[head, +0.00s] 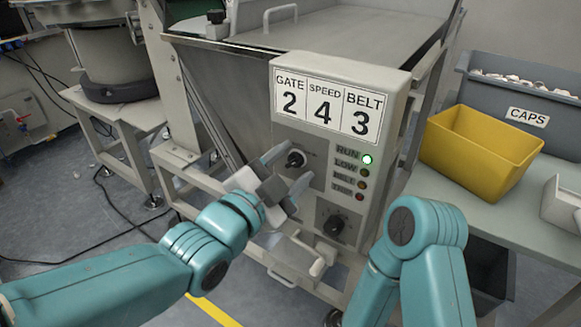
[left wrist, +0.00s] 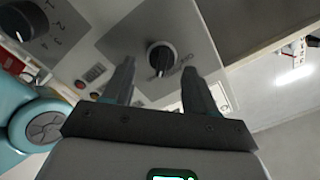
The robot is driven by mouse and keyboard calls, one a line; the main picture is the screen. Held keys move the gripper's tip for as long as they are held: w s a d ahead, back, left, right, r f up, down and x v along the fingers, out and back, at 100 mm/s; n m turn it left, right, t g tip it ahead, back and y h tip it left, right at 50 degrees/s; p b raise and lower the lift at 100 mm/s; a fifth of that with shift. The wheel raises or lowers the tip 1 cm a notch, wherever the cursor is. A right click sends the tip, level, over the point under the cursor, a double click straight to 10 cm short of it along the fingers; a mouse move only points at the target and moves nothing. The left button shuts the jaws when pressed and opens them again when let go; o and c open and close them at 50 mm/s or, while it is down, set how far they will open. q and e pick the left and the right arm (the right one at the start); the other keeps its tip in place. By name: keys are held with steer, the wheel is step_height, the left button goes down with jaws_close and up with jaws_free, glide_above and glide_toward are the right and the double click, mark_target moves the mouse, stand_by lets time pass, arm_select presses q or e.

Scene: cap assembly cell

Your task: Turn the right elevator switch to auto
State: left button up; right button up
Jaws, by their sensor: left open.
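The control box (head: 340,75) carries an upper black rotary switch (head: 296,158) on a grey plate and a lower black dial (head: 335,225). My left gripper (head: 289,169) is open in front of the upper switch. In the left wrist view the switch (left wrist: 160,57) appears between and beyond the two open fingers (left wrist: 159,78), with no contact that I can make out. Its pointer mark runs roughly up and down in that view; its plate lettering is too small to read. The lower dial also shows in the left wrist view (left wrist: 24,19). My right gripper is out of view.
The box's sign reads GATE 2, SPEED 4, BELT 3. A green lamp (head: 367,160) glows beside RUN. A yellow bin (head: 480,150) and a grey CAPS bin (head: 550,125) stand on the right table. My right forearm is close to the box's lower right.

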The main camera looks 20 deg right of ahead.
arm_select(q)
steer(key=shift+w+d, duration=0.2)
steer(key=shift+c, duration=0.3)
steer(key=c, duration=1)
steer(key=shift+n, duration=0.4)
steer(key=n, duration=0.3)
steer(key=shift+w+a+r, duration=0.1)
steer(key=shift+r, duration=0.05)
steer(key=n, duration=0.4)
steer(key=shift+w+a+n+p, duration=0.15)
steer(key=shift+n+p, duration=0.15)
steer(key=shift+n, duration=0.1)
